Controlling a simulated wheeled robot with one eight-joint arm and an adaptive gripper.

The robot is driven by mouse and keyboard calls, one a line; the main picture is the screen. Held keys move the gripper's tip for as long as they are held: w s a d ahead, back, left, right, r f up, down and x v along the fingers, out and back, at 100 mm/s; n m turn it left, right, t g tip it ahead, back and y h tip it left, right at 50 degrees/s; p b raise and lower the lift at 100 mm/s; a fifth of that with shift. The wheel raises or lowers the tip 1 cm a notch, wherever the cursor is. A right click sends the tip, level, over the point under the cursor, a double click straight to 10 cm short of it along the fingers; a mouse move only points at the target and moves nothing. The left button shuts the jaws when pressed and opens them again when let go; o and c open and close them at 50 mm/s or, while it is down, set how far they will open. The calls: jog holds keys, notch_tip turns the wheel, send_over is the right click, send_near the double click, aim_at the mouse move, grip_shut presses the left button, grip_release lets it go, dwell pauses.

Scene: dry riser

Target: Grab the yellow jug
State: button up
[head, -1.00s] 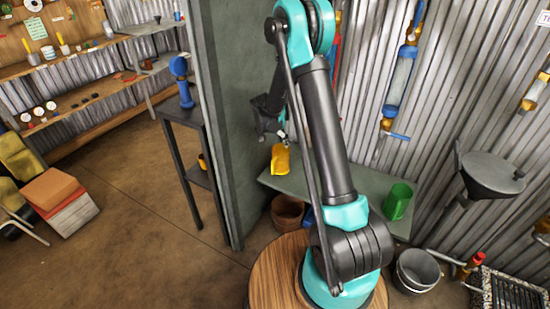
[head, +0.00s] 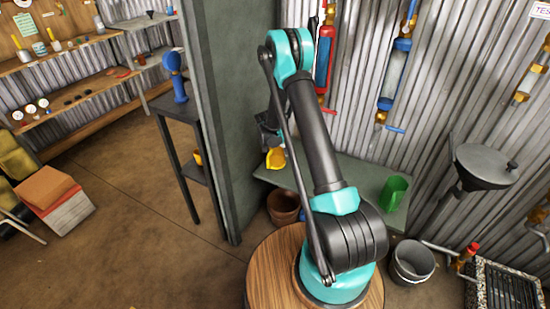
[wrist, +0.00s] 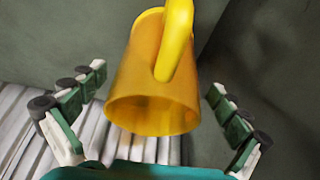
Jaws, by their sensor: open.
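The yellow jug (head: 276,158) is on the grey-green bench (head: 345,183), near its left end beside the partition. In the wrist view the jug (wrist: 150,85) fills the middle, its round rim facing my gripper and its handle (wrist: 176,40) at the top. My gripper (wrist: 157,82) is open, with one finger on each side of the jug and visible gaps between. In the head view my gripper (head: 268,138) is small and dark just above the jug, partly hidden by my arm.
A green jug (head: 394,193) stands at the bench's right end. The grey-green partition (head: 225,120) rises close on the left. The corrugated wall (head: 450,90) with pipes is behind. A brown pot (head: 283,206) and a grey bucket (head: 412,262) are on the floor.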

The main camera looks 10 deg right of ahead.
jog(key=x, duration=0.4)
jog(key=shift+s, duration=0.25)
jog(key=shift+c, duration=0.2)
jog(key=c, duration=1.3)
jog(key=shift+o, duration=0.2)
